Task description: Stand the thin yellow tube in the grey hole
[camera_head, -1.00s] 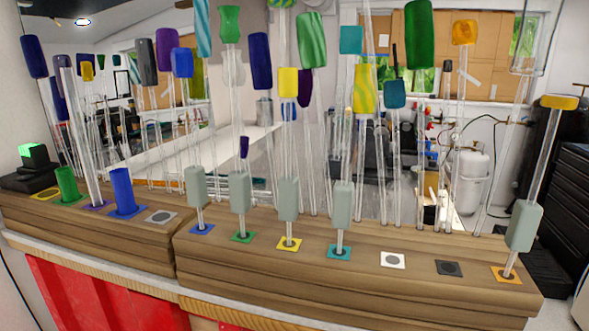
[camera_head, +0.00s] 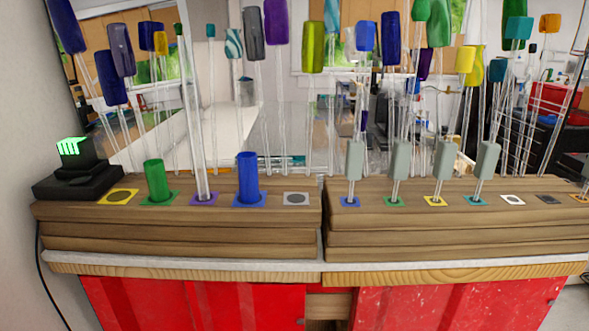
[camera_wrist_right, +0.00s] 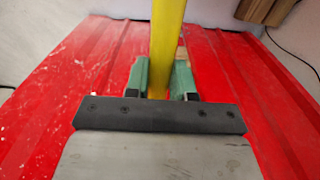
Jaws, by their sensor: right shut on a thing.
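The yellow tube (camera_wrist_right: 166,35) shows in the right wrist view, running up out of the top of the picture. My right gripper (camera_wrist_right: 160,78) is shut on it, with a green pad on each side. The head view shows neither the tube nor either gripper. The grey hole (camera_head: 296,198) is a grey square with a dark round centre at the right end of the left wooden block (camera_head: 180,228). Nothing stands in it.
A short blue tube (camera_head: 249,178), a clear rod on a purple square (camera_head: 204,198) and a short green tube (camera_head: 154,180) stand left of the grey hole. A yellow square (camera_head: 118,196) is empty. Several tall glass rods rise behind. The right block (camera_head: 450,222) holds several rods.

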